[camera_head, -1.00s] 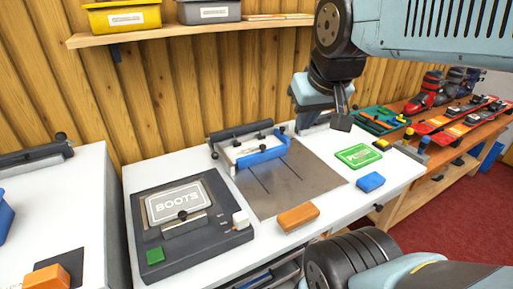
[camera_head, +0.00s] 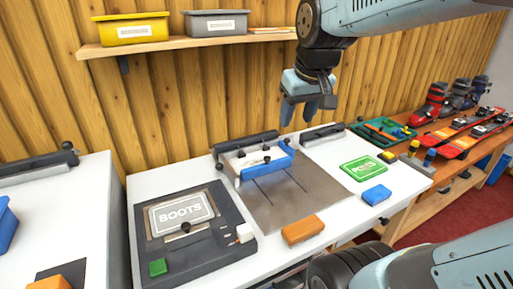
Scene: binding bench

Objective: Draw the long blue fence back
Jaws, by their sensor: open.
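The long blue fence (camera_head: 267,167) stands at the back of the grey metal plate (camera_head: 305,198) on the white bench. A white piece with dark knobs lies directly behind it, next to a dark bar (camera_head: 247,142). Two slots run forward in the plate from the fence. My gripper (camera_head: 307,121) is open and empty, pointing down above the back of the bench, to the right of the fence and above it. It does not touch the fence.
The black BOOTS device (camera_head: 188,265) stands at the left. An orange block (camera_head: 303,229), a blue block (camera_head: 376,194) and a green card (camera_head: 363,170) lie near the plate. A shelf (camera_head: 180,45) with bins hangs above. A second bench (camera_head: 458,150) holds skis and boots.

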